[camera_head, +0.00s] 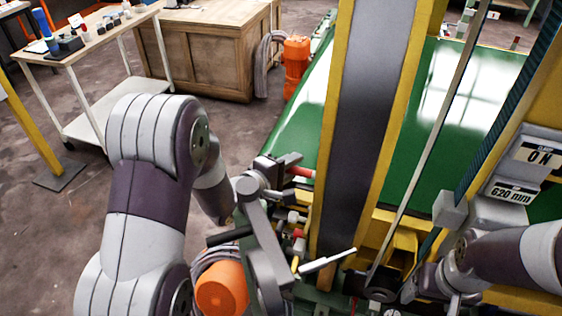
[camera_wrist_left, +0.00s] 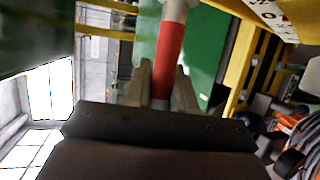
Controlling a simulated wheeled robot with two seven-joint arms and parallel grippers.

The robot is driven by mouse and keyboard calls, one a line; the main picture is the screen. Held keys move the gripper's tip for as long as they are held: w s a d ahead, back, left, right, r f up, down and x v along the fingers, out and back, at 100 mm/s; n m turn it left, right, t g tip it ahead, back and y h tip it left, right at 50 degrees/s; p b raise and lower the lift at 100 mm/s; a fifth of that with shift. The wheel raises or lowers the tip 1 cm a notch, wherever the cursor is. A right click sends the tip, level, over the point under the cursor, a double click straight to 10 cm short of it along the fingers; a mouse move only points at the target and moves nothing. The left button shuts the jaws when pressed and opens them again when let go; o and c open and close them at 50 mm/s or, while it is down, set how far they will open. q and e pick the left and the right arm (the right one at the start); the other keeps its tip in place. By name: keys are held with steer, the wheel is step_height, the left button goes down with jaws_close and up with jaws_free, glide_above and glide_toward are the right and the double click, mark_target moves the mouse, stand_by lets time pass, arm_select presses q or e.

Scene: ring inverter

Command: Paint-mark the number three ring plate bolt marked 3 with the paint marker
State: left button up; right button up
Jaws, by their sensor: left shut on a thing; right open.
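The paint marker, a red cylinder with a pale grey end (camera_wrist_left: 168,45), is between the fingers of my left gripper (camera_wrist_left: 163,88) in the left wrist view. In the head view a short red part of it (camera_head: 301,171) sticks out to the right of my left gripper (camera_head: 288,165). That gripper is shut on it, beside the left yellow edge of the upright ring section. My right gripper (camera_head: 428,286) is open at the lower right, low by the machine. I cannot make out the ring plate bolt marked 3 in either view.
The grey and yellow ring section (camera_head: 368,110) stands close to the right of my left gripper. A green machine bed (camera_head: 425,130) lies behind it. A grey lever (camera_head: 263,240) and an orange part (camera_head: 221,288) are below. A trolley (camera_head: 110,35) and wooden crate (camera_head: 215,45) stand further back.

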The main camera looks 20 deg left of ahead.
arm_select(q)
steer(key=shift+p, duration=0.3)
steer(key=shift+d, duration=0.55)
stand_by(1.3)
stand_by(0.4)
steer(key=a+p, duration=0.2)
steer(key=a, duration=0.3)
steer(key=shift+w, duration=0.15)
stand_by(1.3)
